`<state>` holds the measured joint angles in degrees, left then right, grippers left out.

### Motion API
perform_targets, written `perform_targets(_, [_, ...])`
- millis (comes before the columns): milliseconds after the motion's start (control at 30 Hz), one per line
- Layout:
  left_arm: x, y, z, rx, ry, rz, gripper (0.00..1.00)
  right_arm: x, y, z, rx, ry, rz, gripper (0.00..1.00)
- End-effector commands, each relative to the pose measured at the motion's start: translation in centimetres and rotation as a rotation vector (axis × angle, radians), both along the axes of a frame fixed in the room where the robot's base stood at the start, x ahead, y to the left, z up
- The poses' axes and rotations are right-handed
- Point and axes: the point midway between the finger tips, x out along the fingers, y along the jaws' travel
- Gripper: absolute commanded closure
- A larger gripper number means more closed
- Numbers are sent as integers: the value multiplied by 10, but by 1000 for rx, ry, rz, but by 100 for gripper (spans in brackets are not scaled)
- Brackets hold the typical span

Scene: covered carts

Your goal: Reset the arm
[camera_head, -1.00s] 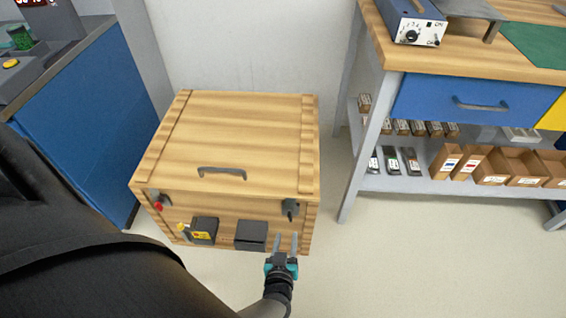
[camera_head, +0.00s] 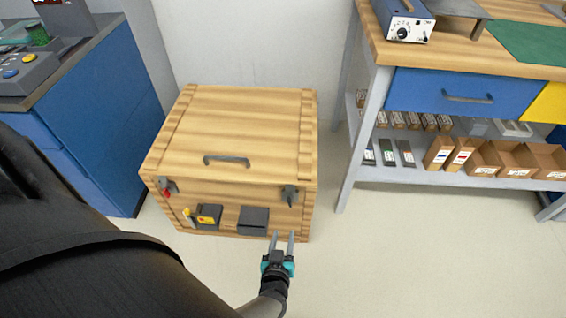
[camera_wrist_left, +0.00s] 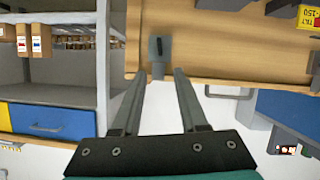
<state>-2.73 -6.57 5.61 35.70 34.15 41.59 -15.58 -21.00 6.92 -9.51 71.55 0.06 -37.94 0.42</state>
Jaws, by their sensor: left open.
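My left gripper (camera_head: 281,242) is open and empty in the head view, low in front of the right part of the wooden crate's (camera_head: 250,128) front face. In the left wrist view its two fingers (camera_wrist_left: 158,90) stand apart, with a dark latch (camera_wrist_left: 160,52) of the crate showing between and beyond their tips. My left arm reaches in from the lower left of the head view, and its dark links cover the lower left corner. My right gripper is not in view.
A blue cabinet (camera_head: 95,125) stands left of the crate. A workbench (camera_head: 440,50) with a blue drawer (camera_head: 445,92) and a lower shelf (camera_head: 430,178) of small boxes stands at the right. Pale floor (camera_head: 400,260) is clear at the lower right.

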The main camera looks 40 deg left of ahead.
Motion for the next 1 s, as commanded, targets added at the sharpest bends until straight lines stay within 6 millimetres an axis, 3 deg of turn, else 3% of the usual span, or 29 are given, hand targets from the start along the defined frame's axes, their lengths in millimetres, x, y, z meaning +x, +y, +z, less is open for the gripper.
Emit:
perform_targets(367, [-1, -1, -2, -2, 11, -15, 57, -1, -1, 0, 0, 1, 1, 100])
perform_targets(533, [-20, -16, -21, -23, 147, -185, 57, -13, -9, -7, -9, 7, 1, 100])
perform_targets(667, [-66, -29, -51, -38, 375, -391, 57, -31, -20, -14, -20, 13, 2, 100])
perform_targets(733, [-99, -30, -66, -35, 518, -487, 57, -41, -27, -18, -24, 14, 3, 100])
perform_targets(900, [-180, -12, -88, 1, 833, -634, 57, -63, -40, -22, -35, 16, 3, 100])
perform_targets(1000, [-213, 0, -92, 26, 958, -673, 57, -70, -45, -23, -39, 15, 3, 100])
